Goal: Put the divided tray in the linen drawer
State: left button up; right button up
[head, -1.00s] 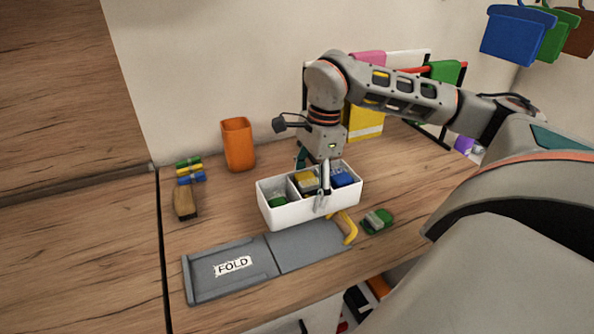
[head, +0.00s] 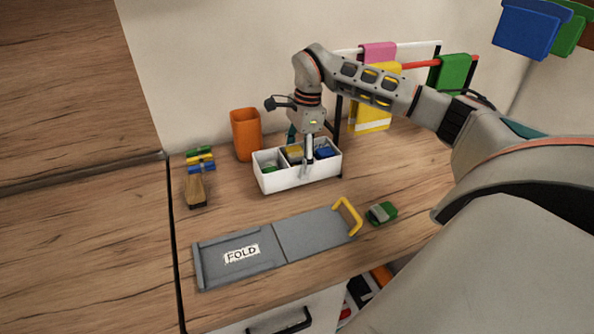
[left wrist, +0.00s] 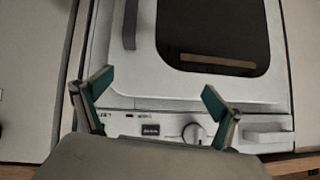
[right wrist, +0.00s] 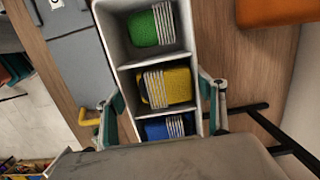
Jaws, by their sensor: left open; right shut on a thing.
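The divided tray (head: 290,181) is white with three compartments, holding folded green, yellow and blue cloths. It is above the wooden counter, behind the grey fold board; whether it touches the counter I cannot tell. My right gripper (head: 305,158) points down and is shut on it, one finger outside the front wall. In the right wrist view the fingers flank the tray (right wrist: 120,40) near its yellow and blue compartments. My left gripper (left wrist: 158,88) is open and empty, facing a white appliance. A white drawer front (head: 265,318) with a black handle shows below the counter; I cannot tell whether it is the linen drawer.
The grey fold board (head: 275,248) with a yellow handle lies in front. A green-and-grey item (head: 381,213) is beside it. Dark and orange items (head: 365,288) show below the counter edge.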

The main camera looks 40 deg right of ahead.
jog(key=shift+f, duration=2.15)
jog(key=shift+f, duration=0.1)
jog(key=o, duration=1.2)
jog(key=shift+c, duration=0.2)
